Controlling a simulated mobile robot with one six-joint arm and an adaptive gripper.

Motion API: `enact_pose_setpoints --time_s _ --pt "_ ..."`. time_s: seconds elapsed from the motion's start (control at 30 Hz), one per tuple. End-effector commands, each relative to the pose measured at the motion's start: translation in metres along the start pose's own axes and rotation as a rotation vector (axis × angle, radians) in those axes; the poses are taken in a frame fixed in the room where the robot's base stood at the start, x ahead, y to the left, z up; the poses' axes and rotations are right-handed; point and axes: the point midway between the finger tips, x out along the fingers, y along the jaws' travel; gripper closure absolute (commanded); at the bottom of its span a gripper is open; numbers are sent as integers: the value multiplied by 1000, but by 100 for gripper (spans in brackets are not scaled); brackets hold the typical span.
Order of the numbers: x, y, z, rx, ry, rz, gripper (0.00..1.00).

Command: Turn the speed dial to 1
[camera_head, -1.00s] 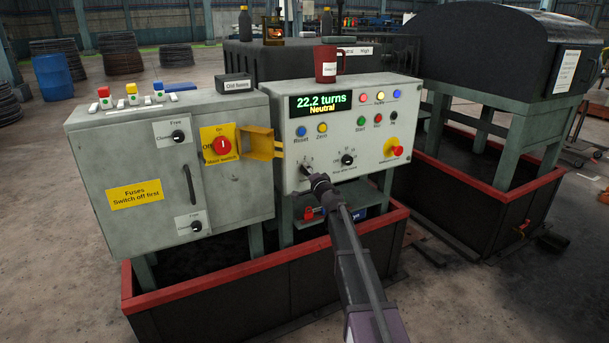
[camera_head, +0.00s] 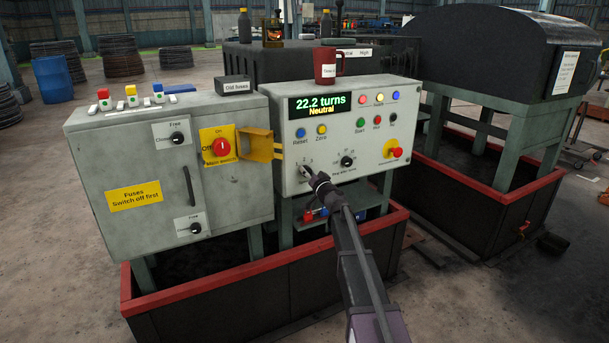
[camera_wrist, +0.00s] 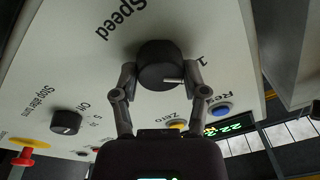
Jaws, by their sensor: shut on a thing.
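The speed dial (camera_wrist: 158,62) is a round black knob with a pale pointer line on the panel marked "Speed". In the wrist view its pointer lies toward the right, on the side of the printed "1" (camera_wrist: 200,60). My gripper (camera_wrist: 162,78) has one finger on each side of the knob and is shut on it. In the head view my gripper (camera_head: 312,178) reaches the dial at the lower left of the control panel (camera_head: 375,160) and partly hides it. The exact line-up of pointer and mark is hard to tell.
The stop-after-turns knob (camera_head: 347,161) sits right of the dial. A red emergency stop (camera_head: 397,153) is further right. Blue and yellow buttons are above, under a display (camera_head: 320,106) reading "22.2 turns Neutral". A yellow bracket (camera_head: 258,145) sticks out at the left.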

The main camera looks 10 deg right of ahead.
Motion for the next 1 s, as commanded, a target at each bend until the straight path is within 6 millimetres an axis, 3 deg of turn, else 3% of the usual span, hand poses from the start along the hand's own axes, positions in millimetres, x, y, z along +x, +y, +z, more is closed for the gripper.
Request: enact_pose_setpoints --time_s 0.37,0.4,0.5,1.0 --pt "0 -1 1 -12 -3 -3 90" --pt "-1 -1 1 -12 -3 -3 40" --pt "-1 -1 1 -12 -3 -3 10" --pt "-1 -1 1 -9 -2 -2 7"
